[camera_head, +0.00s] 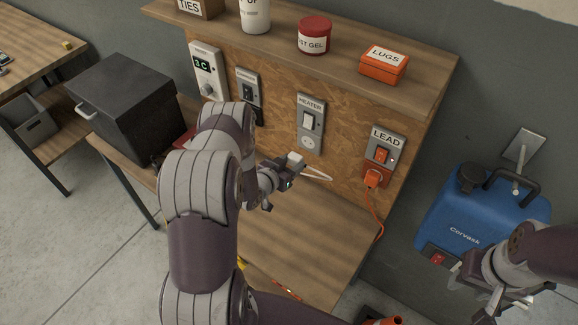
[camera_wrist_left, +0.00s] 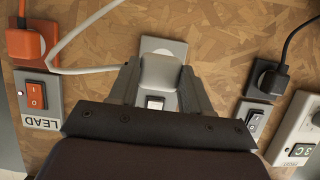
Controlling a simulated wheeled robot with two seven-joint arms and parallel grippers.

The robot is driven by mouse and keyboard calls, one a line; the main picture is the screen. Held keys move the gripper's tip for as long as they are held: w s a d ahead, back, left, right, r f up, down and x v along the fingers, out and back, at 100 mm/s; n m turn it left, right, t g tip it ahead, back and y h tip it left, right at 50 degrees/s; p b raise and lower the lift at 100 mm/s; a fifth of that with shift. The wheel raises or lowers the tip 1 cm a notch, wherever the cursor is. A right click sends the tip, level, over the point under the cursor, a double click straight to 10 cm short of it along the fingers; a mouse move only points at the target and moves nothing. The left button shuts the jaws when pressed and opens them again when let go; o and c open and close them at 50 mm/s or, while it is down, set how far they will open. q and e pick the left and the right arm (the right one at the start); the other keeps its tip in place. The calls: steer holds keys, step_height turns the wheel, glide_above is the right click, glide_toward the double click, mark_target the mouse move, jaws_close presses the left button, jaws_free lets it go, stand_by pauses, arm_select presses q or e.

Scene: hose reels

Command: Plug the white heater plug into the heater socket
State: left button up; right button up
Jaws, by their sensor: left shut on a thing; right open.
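The white heater plug (camera_head: 295,159) is held in my left gripper (camera_head: 286,172), in front of the board. The plug also shows between the fingers in the left wrist view (camera_wrist_left: 160,74), with its white cord (camera_wrist_left: 85,70) looping off to the left. The heater socket (camera_head: 308,142) is the round white face below the switch on the grey HEATER plate (camera_head: 310,104). In the head view the plug is just below and left of the socket, which looks empty. My right gripper (camera_head: 497,301) is open, at the lower right.
An orange plug (camera_head: 372,179) sits in the LEAD outlet (camera_head: 383,152) to the right. A black plug (camera_wrist_left: 269,78) sits in the neighbouring outlet. A shelf with a red jar (camera_head: 314,36) and an orange box (camera_head: 384,65) overhangs the board. A blue Corvask machine (camera_head: 465,215) stands at right.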

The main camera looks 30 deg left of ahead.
mark_target(296, 153)
arm_select(q)
steer(key=shift+w+a+f, duration=0.15)
steer(key=shift+w+a, duration=0.15)
steer(key=shift+w, duration=0.25)
steer(key=shift+w+d+b, duration=0.15)
steer(key=shift+w+b, duration=0.2)
steer(key=w+b, duration=0.1)
steer(key=w, duration=0.3)
steer(key=shift+d, duration=0.15)
arm_select(e)
steer(key=shift+w+a+f, duration=0.15)
steer(key=shift+a+f, duration=0.35)
steer(key=shift+f, duration=0.35)
arm_select(q)
steer(key=shift+w, duration=0.1)
arm_select(e)
steer(key=shift+a, duration=0.1)
